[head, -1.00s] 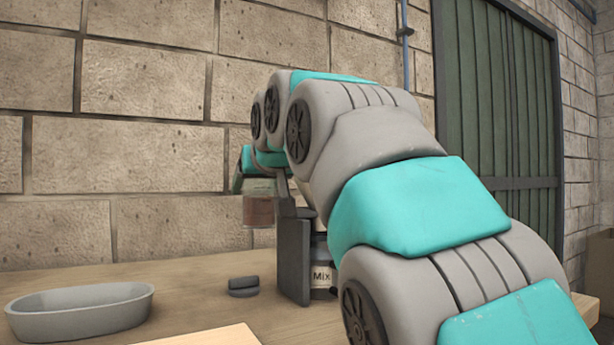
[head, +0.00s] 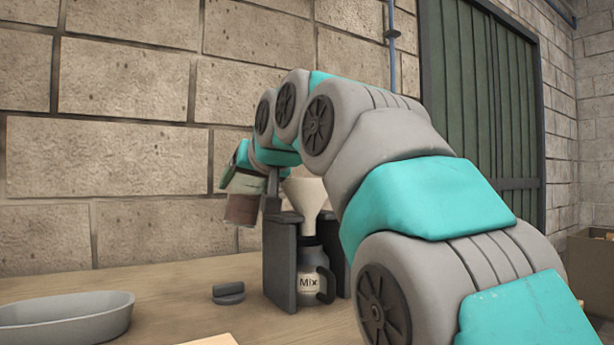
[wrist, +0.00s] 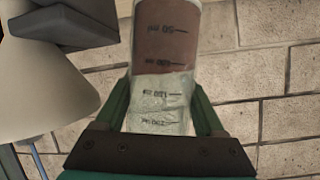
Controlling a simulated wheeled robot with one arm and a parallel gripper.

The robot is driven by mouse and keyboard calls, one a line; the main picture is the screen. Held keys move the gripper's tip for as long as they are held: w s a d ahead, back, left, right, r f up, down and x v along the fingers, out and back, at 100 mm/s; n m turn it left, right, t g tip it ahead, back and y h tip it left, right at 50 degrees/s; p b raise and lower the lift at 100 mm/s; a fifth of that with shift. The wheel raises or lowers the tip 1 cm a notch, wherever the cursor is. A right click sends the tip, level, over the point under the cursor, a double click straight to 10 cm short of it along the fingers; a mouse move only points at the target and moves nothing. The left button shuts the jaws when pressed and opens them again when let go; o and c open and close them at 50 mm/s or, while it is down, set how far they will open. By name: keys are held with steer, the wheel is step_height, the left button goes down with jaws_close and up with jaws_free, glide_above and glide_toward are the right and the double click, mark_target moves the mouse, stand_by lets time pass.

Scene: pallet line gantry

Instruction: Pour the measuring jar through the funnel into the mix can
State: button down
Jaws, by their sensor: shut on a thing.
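My gripper (wrist: 162,112) is shut on the measuring jar (wrist: 168,50), a clear jar with printed marks and reddish-brown contents. In the head view the jar (head: 241,209) hangs in the air, slightly tilted, left of the funnel. The pale funnel (head: 308,205) sits in a dark stand (head: 280,262), above the mix can (head: 311,285), a grey can labelled "Mix" with a dark handle. The funnel also shows at the left of the wrist view (wrist: 45,85). My fingers are largely hidden in the head view.
A grey oval basin (head: 65,318) stands on the wooden table (head: 185,285) at the left. A small dark lid-like piece (head: 229,293) lies between basin and stand. A block wall is behind. A cardboard box (head: 592,255) stands at the far right.

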steer(key=r, duration=0.1)
steer(key=r+p, duration=0.1)
steer(key=r, duration=0.1)
steer(key=shift+w+d+m+y, duration=0.1)
steer(key=shift+d+m+y, duration=0.1)
steer(key=shift+m+y, duration=0.2)
steer(key=shift+w+d+r+m+y+p, duration=0.2)
steer(key=shift+d+r+m+y+p, duration=0.2)
steer(key=shift+r+m+p, duration=0.3)
steer(key=r, duration=0.1)
steer(key=p, duration=0.1)
steer(key=d+r+m+y, duration=0.1)
steer(key=shift+w+r+g+p, duration=0.25)
steer(key=shift+r+g+p, duration=0.05)
steer(key=shift+p, duration=0.1)
steer(key=shift+s+f+m+b, duration=0.1)
steer(key=shift+f+m+b, duration=0.3)
steer(key=shift+f+b, duration=0.15)
steer(key=shift+a+f+m+y+b, duration=0.1)
steer(key=shift+f+m+y+b, duration=0.15)
steer(key=shift+m, duration=0.2)
steer(key=shift+a+f+m+y+b, duration=0.1)
steer(key=shift+m+y+b, duration=0.1)
steer(key=shift+m+y, duration=0.2)
steer(key=shift+r+m+y+p, duration=0.3)
steer(key=shift+r+m+y, duration=0.05)
steer(key=shift+r+m, duration=0.3)
steer(key=shift+f+m, duration=0.15)
steer(key=shift+m, duration=0.35)
